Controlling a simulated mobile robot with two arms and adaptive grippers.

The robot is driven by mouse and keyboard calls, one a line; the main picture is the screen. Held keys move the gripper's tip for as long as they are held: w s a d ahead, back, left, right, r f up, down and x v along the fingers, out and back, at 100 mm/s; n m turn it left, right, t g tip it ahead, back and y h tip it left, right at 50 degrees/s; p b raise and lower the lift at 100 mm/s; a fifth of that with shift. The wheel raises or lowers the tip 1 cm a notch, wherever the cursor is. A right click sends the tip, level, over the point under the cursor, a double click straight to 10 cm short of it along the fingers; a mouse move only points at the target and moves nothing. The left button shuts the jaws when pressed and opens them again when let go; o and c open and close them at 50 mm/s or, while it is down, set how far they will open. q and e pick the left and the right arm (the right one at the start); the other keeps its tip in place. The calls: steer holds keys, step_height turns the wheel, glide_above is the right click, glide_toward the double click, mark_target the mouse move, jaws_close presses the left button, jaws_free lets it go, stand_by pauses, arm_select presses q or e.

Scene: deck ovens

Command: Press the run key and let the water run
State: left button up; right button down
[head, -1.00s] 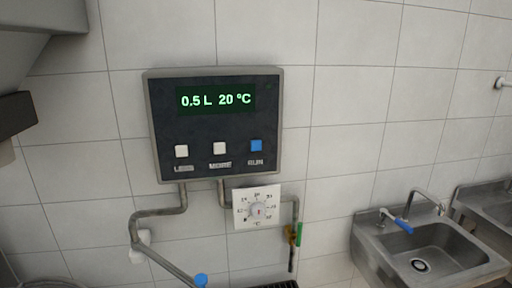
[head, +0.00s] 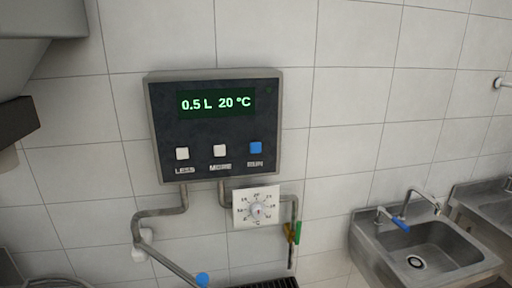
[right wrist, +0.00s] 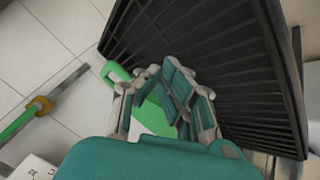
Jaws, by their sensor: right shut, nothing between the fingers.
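The dark control panel (head: 213,125) hangs on the tiled wall in the head view. Its green display (head: 215,102) reads 0.5 L 20 °C. The blue run key (head: 255,147) is at the lower right of the panel, beside two white keys (head: 219,150). My right gripper (right wrist: 180,90) shows only in the right wrist view. Its teal-padded fingers are shut with nothing between them. Neither the panel nor the run key shows in that view, and no gripper touches the key in the head view. My left gripper is not in view.
Below the panel are a white dial plate (head: 242,215), pipes (head: 160,212) with a blue end, and a green-handled valve (head: 291,231). A steel sink (head: 440,245) stands at right. In the wrist view, a black grate (right wrist: 240,60) and a green object (right wrist: 150,118) lie beyond the fingers.

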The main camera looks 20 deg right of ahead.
steer(key=w+d+r+n+t, duration=0.2)
steer(key=w+d+r+t, duration=0.1)
steer(key=w+r, duration=0.65)
steer(key=n+t+y+p, duration=0.2)
steer(key=n+t+y, duration=0.7)
steer(key=n+t, duration=0.45)
glide_toward(256, 148)
steer(key=s+a+r+n+g, duration=0.2)
steer(key=s+a+r, duration=0.3)
steer(key=a, duration=0.1)
steer(key=shift+d+r+m+t, duration=0.2)
steer(key=shift+m+t, duration=0.05)
steer(key=shift+w, duration=0.15)
steer(key=shift+w+d+b, duration=0.3)
steer(key=shift+w+b, duration=0.45)
steer(key=shift+w, duration=0.65)
steer(key=shift+w+d+b, duration=0.3)
steer(key=shift+w+b, duration=0.4)
steer(key=shift+w, duration=0.7)
steer(key=shift+w+d+b, duration=0.3)
steer(key=shift+w+b, duration=0.45)
steer(key=shift+w, duration=0.7)
